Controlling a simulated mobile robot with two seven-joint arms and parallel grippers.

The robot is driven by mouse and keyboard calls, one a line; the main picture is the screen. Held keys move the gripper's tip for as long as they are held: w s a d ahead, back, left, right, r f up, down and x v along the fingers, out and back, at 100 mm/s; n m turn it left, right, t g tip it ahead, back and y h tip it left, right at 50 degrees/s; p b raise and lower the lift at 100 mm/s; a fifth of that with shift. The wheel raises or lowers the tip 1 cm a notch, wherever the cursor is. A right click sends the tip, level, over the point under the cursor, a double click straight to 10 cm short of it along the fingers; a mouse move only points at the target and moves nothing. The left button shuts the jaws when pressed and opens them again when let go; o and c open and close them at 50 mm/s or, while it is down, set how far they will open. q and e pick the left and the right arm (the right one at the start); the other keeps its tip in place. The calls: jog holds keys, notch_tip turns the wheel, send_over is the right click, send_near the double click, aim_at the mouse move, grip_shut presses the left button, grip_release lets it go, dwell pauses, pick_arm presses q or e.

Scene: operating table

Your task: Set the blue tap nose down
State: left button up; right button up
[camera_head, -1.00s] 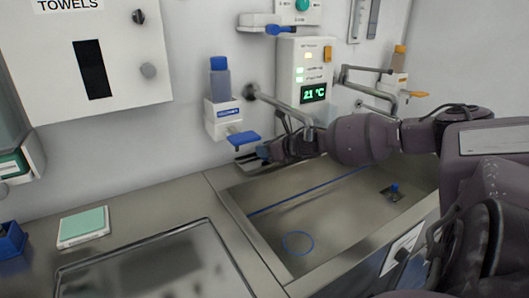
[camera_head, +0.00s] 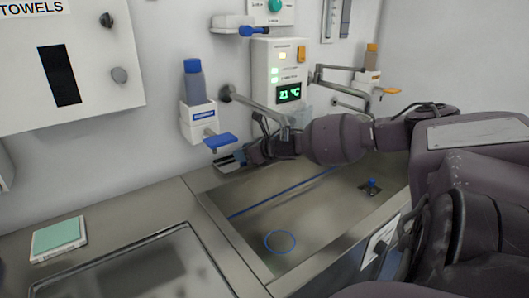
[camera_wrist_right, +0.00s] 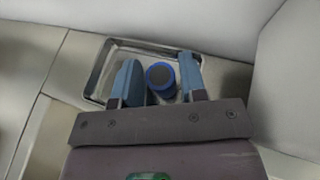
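The blue tap nose (camera_wrist_right: 160,77) is a short round piece with a blue rim and a dark centre, seen end-on in the right wrist view. It sits between the two blue fingers of my right gripper (camera_wrist_right: 160,73), over a shallow metal tray (camera_wrist_right: 97,73). The fingers are apart, with a narrow gap showing beside the piece. In the head view my right gripper (camera_head: 240,158) reaches the ledge behind the sink, at the tray (camera_head: 225,163); the tap nose is not clearly visible there. My left gripper is not in view.
The sink (camera_head: 320,215) has a blue ring (camera_head: 280,242) on its floor and a blue-topped fitting (camera_head: 372,183) at right. A wall dispenser with a blue lever (camera_head: 219,141) and a metal tap arm (camera_head: 260,112) are close to the gripper. A green pad (camera_head: 59,236) lies on the left counter.

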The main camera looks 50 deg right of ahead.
jog(key=p+v, duration=0.2)
jog(key=v, duration=0.1)
jog(key=shift+r, duration=0.25)
pick_arm(q)
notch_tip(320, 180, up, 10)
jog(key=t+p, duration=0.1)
jog(key=p, duration=0.7)
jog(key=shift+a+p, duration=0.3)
pick_arm(e)
jog(key=s+f, duration=0.1)
jog(key=s, duration=0.9)
jog(key=shift+d, duration=0.45)
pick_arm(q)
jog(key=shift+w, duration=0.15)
pick_arm(e)
jog(key=shift+f, duration=0.1)
